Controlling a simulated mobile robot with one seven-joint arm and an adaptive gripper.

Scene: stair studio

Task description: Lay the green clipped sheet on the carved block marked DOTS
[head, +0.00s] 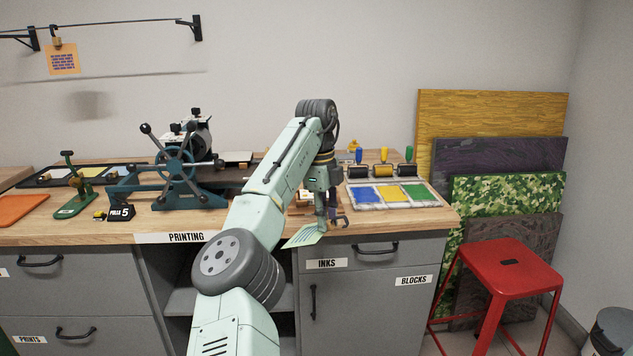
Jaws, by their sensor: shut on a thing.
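The pale green sheet (303,237) shows in the head view just in front of the counter's front edge, above the drawer marked INKS. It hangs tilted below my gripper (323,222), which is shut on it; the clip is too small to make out. My arm crosses the middle of the view and hides part of the counter. A small wooden piece (303,201) shows partly behind the arm. I cannot read the word DOTS on anything, so I cannot tell which block bears it.
A blue press (176,185) with a handwheel stands left of my arm. An ink tray (392,195) with blue, yellow and green lies right, rollers behind it. An orange sheet (63,60) hangs from the wall rail. A red stool (510,265) stands by leaning boards at right.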

